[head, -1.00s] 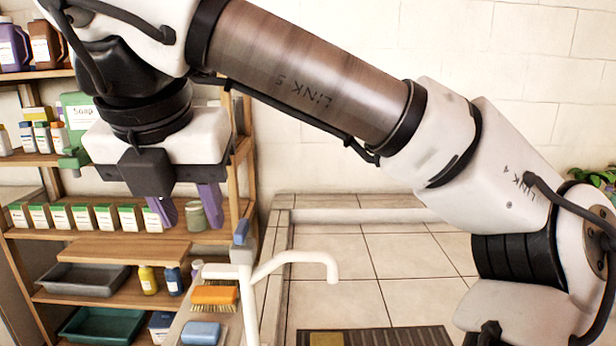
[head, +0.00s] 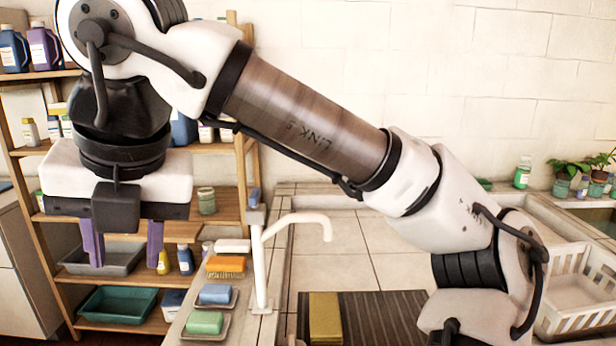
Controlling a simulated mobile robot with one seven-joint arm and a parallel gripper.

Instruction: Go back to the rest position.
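My gripper (head: 123,246) hangs at the left of the head view, pointing down in front of the wooden shelf unit (head: 240,150). Its two purple fingers are spread apart. Nothing shows between them except the shelf items behind. The arm reaches across the picture from the lower right, bent over the basin area. It hides part of the shelf and the wall.
A white tap (head: 262,265) stands right of the gripper. Beside it are an orange brush (head: 226,265), a blue soap (head: 216,293) and a green soap (head: 204,322). A yellow sponge (head: 325,318) lies on a dark ribbed mat (head: 380,320). A white basket (head: 575,300) is at right.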

